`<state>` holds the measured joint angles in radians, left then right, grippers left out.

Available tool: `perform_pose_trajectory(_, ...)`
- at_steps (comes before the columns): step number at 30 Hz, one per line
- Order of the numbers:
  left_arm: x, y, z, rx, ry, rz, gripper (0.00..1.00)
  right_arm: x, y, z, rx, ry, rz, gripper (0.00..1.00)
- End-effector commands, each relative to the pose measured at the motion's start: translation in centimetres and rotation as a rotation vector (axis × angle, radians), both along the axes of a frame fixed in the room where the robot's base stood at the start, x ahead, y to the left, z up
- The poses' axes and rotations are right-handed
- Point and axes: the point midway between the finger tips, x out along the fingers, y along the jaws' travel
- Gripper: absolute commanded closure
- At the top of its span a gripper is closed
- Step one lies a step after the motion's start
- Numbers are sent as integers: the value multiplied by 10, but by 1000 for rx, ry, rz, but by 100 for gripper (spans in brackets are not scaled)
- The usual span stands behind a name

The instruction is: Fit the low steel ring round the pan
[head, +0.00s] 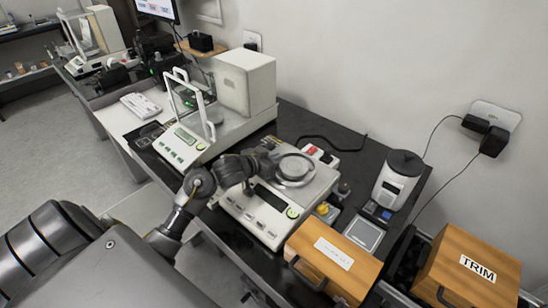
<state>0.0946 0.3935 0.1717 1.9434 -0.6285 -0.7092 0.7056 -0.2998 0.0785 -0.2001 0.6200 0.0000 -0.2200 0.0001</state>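A front balance (262,216) with a keypad and display stands on the dark table. A round silver steel ring (312,174) shows at its pan, on the upper right of the balance. The pan inside it is hard to separate from the ring, and I cannot tell whether the ring is fully seated. My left gripper (268,152) reaches in from the left, at the ring's left edge. Its fingers are dark and small here; whether they are closed on the ring cannot be made out. My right gripper is not in view.
A balance with a glass draft shield (184,98) stands behind to the left. A grey canister (395,180), a small scale (364,233) and a wooden box (333,262) stand to the right. Another wooden box marked TRIM (462,275) is at the far right.

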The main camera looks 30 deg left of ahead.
Motion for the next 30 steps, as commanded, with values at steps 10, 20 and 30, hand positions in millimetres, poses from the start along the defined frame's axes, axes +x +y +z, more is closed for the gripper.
perform_pose_trajectory(10, 0, 0, 0, 0, 0, 0, 75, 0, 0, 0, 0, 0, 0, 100)
perform_pose_trajectory(20, -3, 0, 1, 1, 1, 0, 71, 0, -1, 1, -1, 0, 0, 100)
perform_pose_trajectory(30, -56, 9, 24, 4, 1, -1, 71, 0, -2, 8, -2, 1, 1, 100)
